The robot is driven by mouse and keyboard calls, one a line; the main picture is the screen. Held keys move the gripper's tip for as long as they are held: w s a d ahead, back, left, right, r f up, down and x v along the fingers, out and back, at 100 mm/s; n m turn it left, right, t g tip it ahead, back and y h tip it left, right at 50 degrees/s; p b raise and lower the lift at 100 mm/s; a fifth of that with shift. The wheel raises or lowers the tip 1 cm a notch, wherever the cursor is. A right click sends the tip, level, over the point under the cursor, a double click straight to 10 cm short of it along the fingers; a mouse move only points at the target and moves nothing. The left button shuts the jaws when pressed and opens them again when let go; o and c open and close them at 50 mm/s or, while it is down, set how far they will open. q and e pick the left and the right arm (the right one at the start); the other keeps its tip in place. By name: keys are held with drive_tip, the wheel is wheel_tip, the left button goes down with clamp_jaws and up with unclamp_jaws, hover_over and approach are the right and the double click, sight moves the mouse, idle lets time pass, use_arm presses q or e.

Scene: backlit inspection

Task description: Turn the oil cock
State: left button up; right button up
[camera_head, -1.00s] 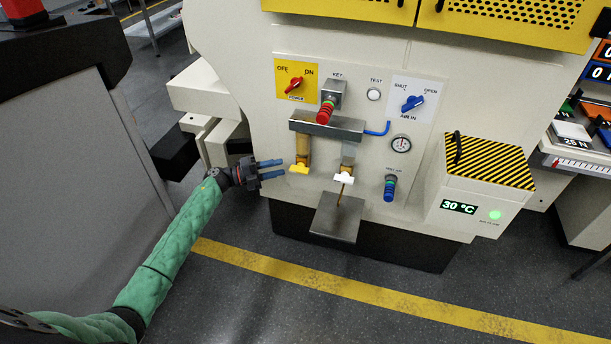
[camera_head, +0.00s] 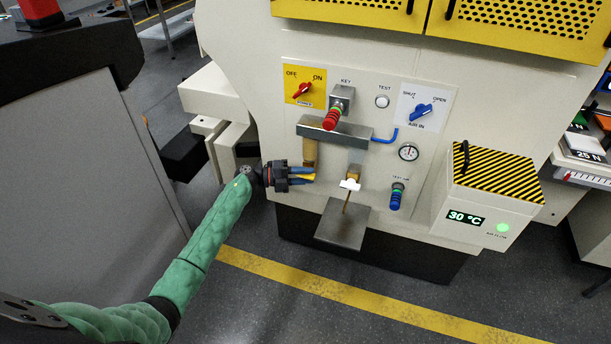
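A yellow-handled cock (camera_head: 308,177) sits at the bottom of an amber tube (camera_head: 310,153) on the machine's front panel. A white-handled cock (camera_head: 350,185) is to its right, with a thin brown line below it. No label shows which is the oil cock. My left gripper (camera_head: 303,175) points right at the yellow handle. Its two blue fingers lie above and below the handle, apart from each other, and partly hide it. Whether they touch it cannot be told. My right gripper is not in view.
A grey manifold (camera_head: 334,132) with a red knob (camera_head: 332,117) is above the cocks. A metal tray (camera_head: 343,224) juts out below them. A blue test knob (camera_head: 397,197), a gauge (camera_head: 408,152) and a striped box (camera_head: 497,180) are to the right.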

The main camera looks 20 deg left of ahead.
use_arm(q)
drive_tip(key=shift+d, duration=0.1)
clamp_jaws()
